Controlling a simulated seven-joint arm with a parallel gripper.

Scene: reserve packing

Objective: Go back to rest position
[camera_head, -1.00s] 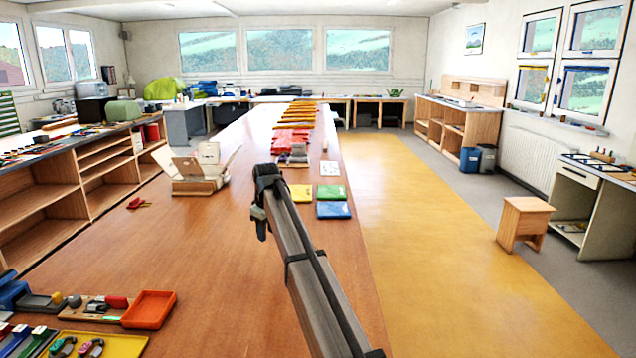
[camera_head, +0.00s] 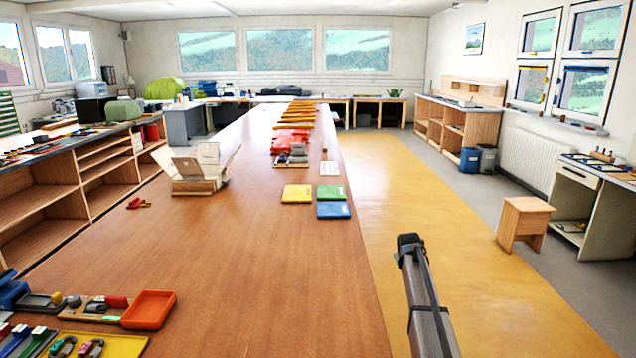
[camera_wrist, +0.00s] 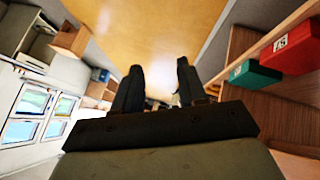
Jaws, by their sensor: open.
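My arm shows in the head view to the right of the long wooden table (camera_head: 230,260), over the yellow floor strip. The gripper's fingers cannot be made out in that view. In the wrist view my gripper (camera_wrist: 160,85) has its two dark fingers apart, with nothing between them. An open cardboard box (camera_head: 197,186) stands on the table at the left middle. Yellow (camera_head: 296,194), green (camera_head: 331,193) and blue (camera_head: 333,210) flat packets lie near the table's right edge, apart from the arm.
An orange tray (camera_head: 149,310) and a yellow tray (camera_head: 100,345) lie at the front left. Red packets (camera_head: 290,140) lie farther back. A wooden stool (camera_head: 524,222) stands on the floor at right. The middle of the table is clear.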

